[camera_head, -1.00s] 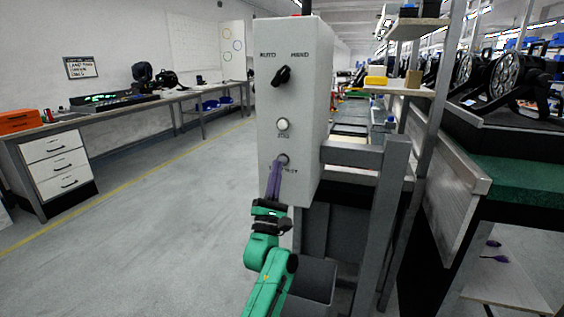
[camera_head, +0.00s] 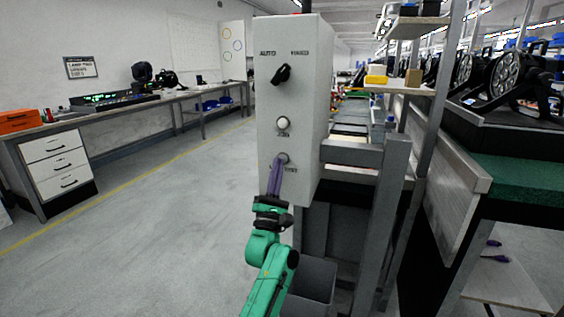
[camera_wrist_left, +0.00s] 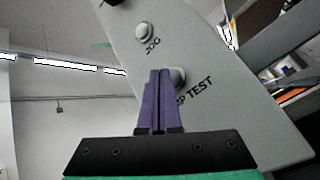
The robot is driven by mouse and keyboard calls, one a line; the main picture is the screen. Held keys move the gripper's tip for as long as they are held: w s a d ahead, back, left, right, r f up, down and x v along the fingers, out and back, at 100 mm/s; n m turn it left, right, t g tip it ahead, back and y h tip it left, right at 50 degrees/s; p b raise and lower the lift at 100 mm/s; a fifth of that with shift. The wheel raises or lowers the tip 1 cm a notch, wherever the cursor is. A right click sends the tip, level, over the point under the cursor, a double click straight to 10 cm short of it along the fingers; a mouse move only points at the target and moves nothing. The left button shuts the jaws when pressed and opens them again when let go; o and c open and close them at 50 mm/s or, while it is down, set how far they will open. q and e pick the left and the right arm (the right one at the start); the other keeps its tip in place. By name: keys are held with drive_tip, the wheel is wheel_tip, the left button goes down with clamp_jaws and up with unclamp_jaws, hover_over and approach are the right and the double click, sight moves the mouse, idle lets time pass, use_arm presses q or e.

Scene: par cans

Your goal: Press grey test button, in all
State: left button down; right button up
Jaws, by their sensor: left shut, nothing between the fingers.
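The light grey control box (camera_head: 292,110) stands upright in front of me. It carries a black selector knob (camera_head: 280,75), a white button (camera_head: 282,123) and, lowest, the grey test button (camera_head: 284,158). In the left wrist view the grey button (camera_wrist_left: 177,76) sits beside the word TEST, and the upper button (camera_wrist_left: 145,32) sits by the word JOG. My left gripper (camera_head: 277,163) is shut and empty. Its purple fingertips are at the grey button and partly cover it. I cannot tell whether they touch it. My right gripper is not in view.
A grey metal frame (camera_head: 395,190) stands to the right of the box, with a grey bin (camera_head: 312,280) below. A workbench with white drawers (camera_head: 58,160) is at the left. Black lamps (camera_head: 505,85) stand at the right. The floor (camera_head: 170,220) at left is clear.

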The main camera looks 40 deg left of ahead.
use_arm(q)
drive_tip(key=shift+w, duration=0.1)
idle(0.3)
drive_tip(key=shift+w+a, duration=0.1)
drive_tip(key=shift+w, duration=0.2)
idle(0.3)
drive_tip(key=shift+s, duration=0.1)
drive_tip(key=shift+s+d, duration=0.25)
drive_tip(key=shift+s, duration=0.45)
drive_tip(key=s, duration=0.1)
drive_tip(key=s+d+p, duration=0.1)
drive_tip(key=s, duration=0.1)
drive_tip(key=s+p, duration=0.1)
drive_tip(key=shift+s+d, duration=0.3)
drive_tip(key=shift+d, duration=0.05)
